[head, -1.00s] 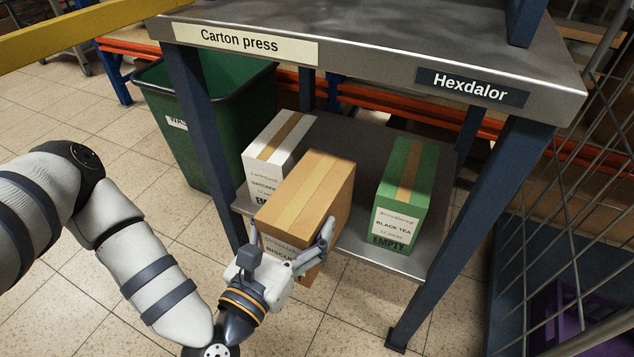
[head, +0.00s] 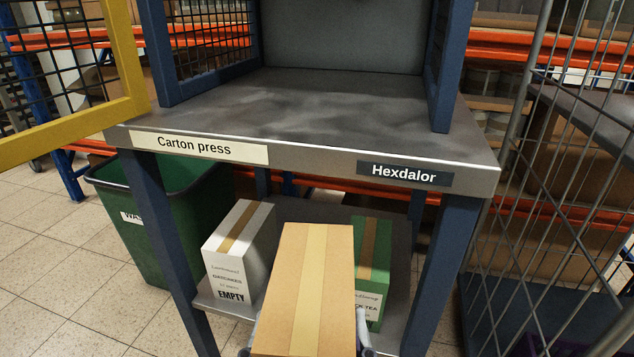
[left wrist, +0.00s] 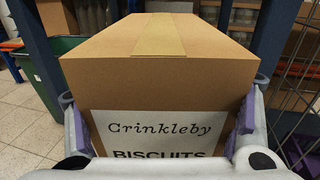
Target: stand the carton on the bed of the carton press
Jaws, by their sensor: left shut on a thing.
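The brown carton (head: 315,275), with a tan tape strip along its top, is in front of the press's lower shelf in the head view. My left gripper (head: 308,345) is shut on it, one finger on each side; most of the gripper is below the picture's edge. In the left wrist view the carton (left wrist: 160,75) fills the middle, upright, its label reading "Crinkleby BISCUITS", between the purple pads of the left gripper (left wrist: 160,122). The carton press bed (head: 300,110) is a bare grey metal top above and behind the carton. My right gripper is not in view.
On the lower shelf (head: 240,309) stand a white carton (head: 228,265) marked EMPTY and a green carton (head: 374,255), partly hidden. A yellow-framed mesh door (head: 125,55) stands open at left. A green waste bin (head: 150,220) is left, a wire cage (head: 545,180) right.

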